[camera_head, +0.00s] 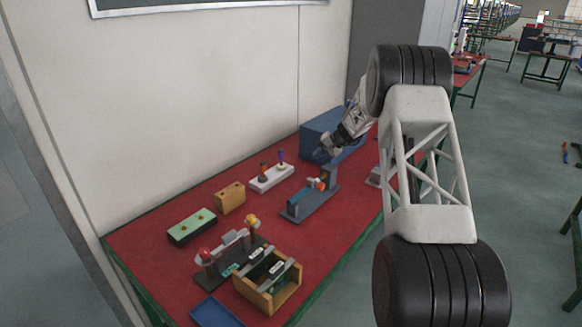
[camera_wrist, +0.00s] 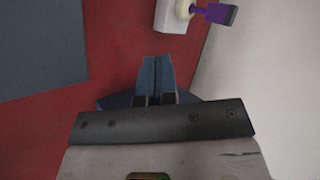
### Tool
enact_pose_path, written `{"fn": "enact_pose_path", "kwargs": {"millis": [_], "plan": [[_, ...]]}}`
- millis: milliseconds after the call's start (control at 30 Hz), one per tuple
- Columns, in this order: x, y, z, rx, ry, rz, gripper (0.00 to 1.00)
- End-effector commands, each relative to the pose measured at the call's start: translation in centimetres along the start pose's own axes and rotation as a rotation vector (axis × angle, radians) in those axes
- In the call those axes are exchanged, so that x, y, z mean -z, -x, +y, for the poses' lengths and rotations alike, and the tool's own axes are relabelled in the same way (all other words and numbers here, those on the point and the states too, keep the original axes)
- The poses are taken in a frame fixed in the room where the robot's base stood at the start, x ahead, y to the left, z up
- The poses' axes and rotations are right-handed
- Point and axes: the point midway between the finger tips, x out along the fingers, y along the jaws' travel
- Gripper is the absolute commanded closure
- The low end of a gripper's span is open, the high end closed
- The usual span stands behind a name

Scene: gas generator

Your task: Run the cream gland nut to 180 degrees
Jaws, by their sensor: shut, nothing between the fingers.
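A white block (camera_head: 271,179) stands on the red table top, carrying a brown-and-orange upright part and a purple-topped one. In the wrist view the end of this block (camera_wrist: 178,17) shows at the top, with a small cream round part (camera_wrist: 184,9), which looks like the cream gland nut, at the foot of a purple lever (camera_wrist: 217,13). The nut is partly cut off by the picture's edge, and its angle cannot be read. My gripper (camera_wrist: 157,60) is shut and empty, apart from the block. In the head view my gripper (camera_head: 326,150) is beside the blue box.
The blue box (camera_head: 318,133) stands at the back by the wall. A grey-blue fixture (camera_head: 312,203) with an orange part is in front of the white block. A yellow block (camera_head: 230,197), a green-topped block (camera_head: 191,227) and a wooden crate (camera_head: 246,290) stand nearer on the table.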

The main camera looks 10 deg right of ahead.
Motion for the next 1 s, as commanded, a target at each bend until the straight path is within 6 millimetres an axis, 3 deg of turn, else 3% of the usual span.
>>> {"fn": "enact_pose_path", "kwargs": {"millis": [267,467,1000], "plan": [[0.0,-0.6,0.0,0.000,0.000,-0.001,1.00],[0.0,-2.2,0.0,0.000,-0.001,-0.002,1.00],[-0.1,-10.1,0.0,0.000,0.000,-0.002,1.00]]}}
